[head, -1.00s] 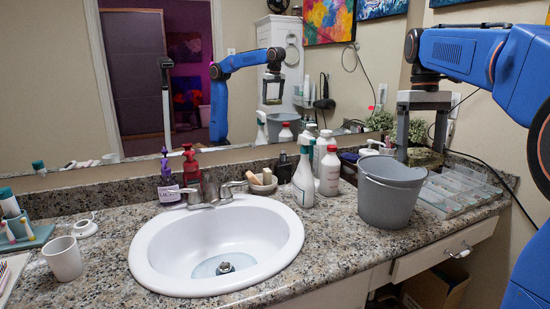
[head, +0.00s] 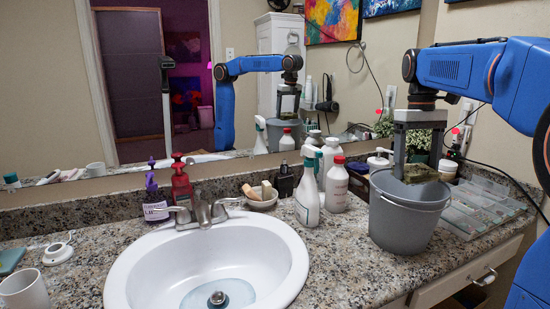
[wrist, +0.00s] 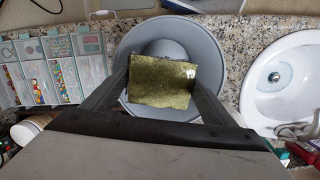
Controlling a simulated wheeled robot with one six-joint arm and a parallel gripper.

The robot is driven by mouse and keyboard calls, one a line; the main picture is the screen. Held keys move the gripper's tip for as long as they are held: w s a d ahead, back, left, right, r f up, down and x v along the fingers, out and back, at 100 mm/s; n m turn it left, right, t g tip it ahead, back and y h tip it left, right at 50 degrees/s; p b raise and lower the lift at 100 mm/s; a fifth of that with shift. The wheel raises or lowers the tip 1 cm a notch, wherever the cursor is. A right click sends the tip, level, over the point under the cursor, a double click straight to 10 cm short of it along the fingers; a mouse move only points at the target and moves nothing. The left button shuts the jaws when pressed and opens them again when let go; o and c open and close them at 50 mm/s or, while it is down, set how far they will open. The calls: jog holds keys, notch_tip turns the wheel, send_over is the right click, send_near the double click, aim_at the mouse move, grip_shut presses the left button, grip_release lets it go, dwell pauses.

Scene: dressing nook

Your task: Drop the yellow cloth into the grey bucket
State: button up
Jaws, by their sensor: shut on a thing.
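The yellow cloth (wrist: 162,85) is a folded, olive-yellow block between the fingers of my gripper (wrist: 160,100). In the head view my gripper (head: 418,170) points down over the grey bucket (head: 405,225), shut on the cloth (head: 422,174). The cloth is at about the height of the bucket's rim, inside its outline. In the wrist view the bucket (wrist: 205,50) lies around and beneath the cloth, with its open mouth facing me. The cloth hides part of the bucket's inside.
A clear compartment box (head: 475,210) lies right of the bucket. A spray bottle (head: 308,188) and a white bottle with a red cap (head: 337,187) stand to its left. The sink (head: 205,265) is further left. The counter's front edge is close to the bucket.

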aim_at(412, 167)
jog(key=shift+f, duration=0.7)
jog(key=o, duration=1)
jog(key=shift+r, duration=0.1)
notch_tip(412, 167, up, 12)
jog(key=w, duration=0.1)
jog(key=shift+w+a, duration=0.2)
jog(key=shift+w, duration=0.2)
jog(key=shift+s, duration=0.1)
